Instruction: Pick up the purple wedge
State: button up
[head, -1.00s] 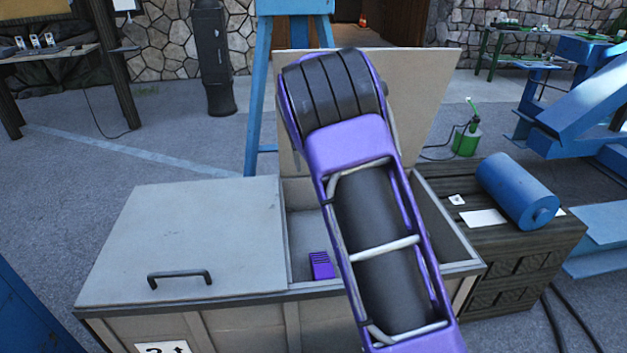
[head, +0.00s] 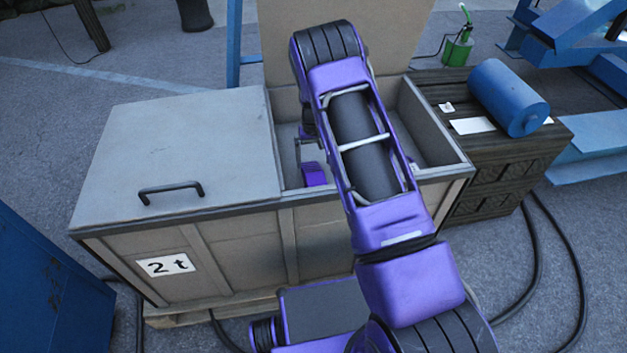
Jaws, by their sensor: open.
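The purple wedge (head: 314,174) lies inside the open right half of a grey crate (head: 290,235), close to its front wall. It is small, and my arm partly covers the area beside it. My purple arm reaches over the crate and bends down into the opening. My gripper (head: 308,150) shows only in part, just behind and above the wedge. It is open, with a thin grey finger near the wedge's upper left. Whether it touches the wedge cannot be told.
A closed grey lid with a black handle (head: 170,190) covers the crate's left half. The other lid (head: 400,30) stands raised at the back. A dark chest (head: 500,185) with a blue cylinder (head: 508,97) stands to the right. Black cables lie on the floor.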

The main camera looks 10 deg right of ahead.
aim_at(313, 171)
jog(key=shift+s+a+f+b, duration=0.1)
jog(key=shift+s+f+b, duration=0.1)
jog(key=shift+f, duration=1.2)
jog(key=shift+s+f+b, duration=0.1)
jog(key=shift+f+b, duration=0.05)
jog(key=shift+f, duration=1.2)
jog(key=shift+c, duration=0.2)
jog(key=shift+r, duration=0.1)
grip_shut()
